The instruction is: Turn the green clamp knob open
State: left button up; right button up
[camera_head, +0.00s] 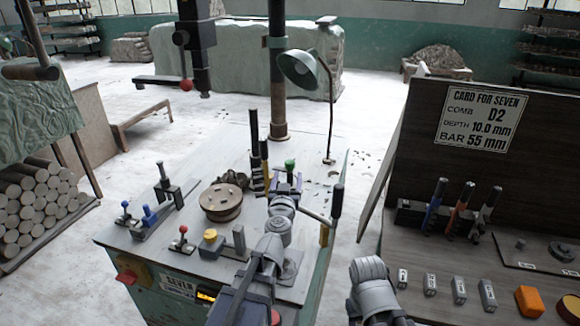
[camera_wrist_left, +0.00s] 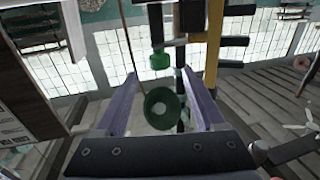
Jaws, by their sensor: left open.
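The green clamp knob (camera_head: 290,164) stands at the back right of the machine table, on top of a dark post. In the left wrist view, which looks upside down, the knob (camera_wrist_left: 159,61) shows between the purple fingertips. My left gripper (camera_head: 286,181) is open and empty, just in front of the knob in the head view. The knob appears level with or just beyond the fingertips; I cannot tell whether they touch. My gripper hides the lower part of the clamp in the head view. Of my right arm only a grey link shows, and its gripper is out of view.
A green lamp (camera_head: 298,70) rises behind the clamp; its shade (camera_wrist_left: 162,108) shows between my fingers. A round brown disc (camera_head: 221,203) sits left of the gripper. Dark upright handles stand close beside the knob. A card board (camera_head: 484,118) stands at the right.

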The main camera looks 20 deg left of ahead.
aim_at(289, 168)
pick_arm(q)
jog(key=w, duration=0.2)
jog(key=w+a, duration=0.1)
jog(key=w, duration=0.4)
jog(key=shift+w+a, duration=0.15)
jog(key=shift+w, duration=0.2)
jog(key=shift+c, duration=0.4)
grip_shut()
